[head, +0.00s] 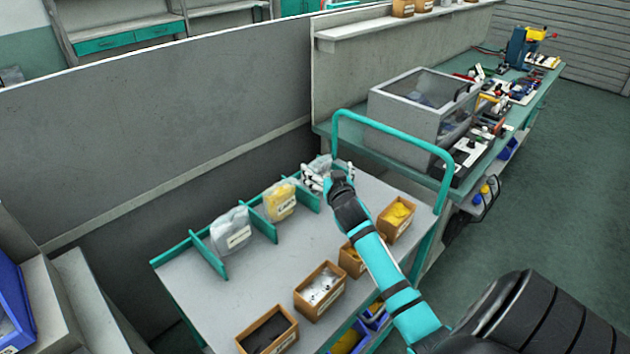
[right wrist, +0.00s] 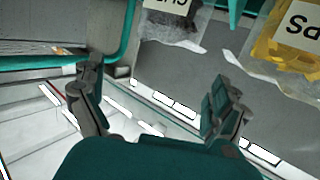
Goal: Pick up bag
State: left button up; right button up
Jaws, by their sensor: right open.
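Three clear bags with white labels stand between teal dividers on a grey cart top. One is pale grey (head: 231,230), one is yellow (head: 280,201), and the third bag (head: 318,164) is at the far end, partly hidden by my right gripper (head: 328,178). In the right wrist view, the open fingers of my right gripper (right wrist: 158,100) are empty. A clear bag with dark contents (right wrist: 172,28) lies beyond the fingertips, apart from them. The yellow bag (right wrist: 285,45) shows at the upper right. My left gripper is not in view.
The cart (head: 205,295) has a teal handle (head: 395,128) at its far end. Small brown boxes, one with white parts (head: 320,290), line its right side. A grey partition (head: 150,120) stands behind. A clear-topped case (head: 415,110) sits on the bench beyond.

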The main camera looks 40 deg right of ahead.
aim_at(320, 169)
jog(key=f+b, duration=0.1)
jog(key=w+f+b, duration=0.1)
jog(key=w+d+f, duration=0.1)
jog(key=f, duration=0.1)
jog(key=shift+w+d+f+b, duration=0.1)
jog(key=shift+w+b, duration=0.15)
jog(key=shift+b, duration=0.15)
jog(key=x, duration=0.4)
jog(key=shift+w+r+p, duration=0.25)
jog(key=shift+r+p, duration=0.1)
jog(key=shift+w+d+f, duration=0.15)
jog(key=shift+w+d, duration=0.05)
jog(key=shift+w, duration=0.15)
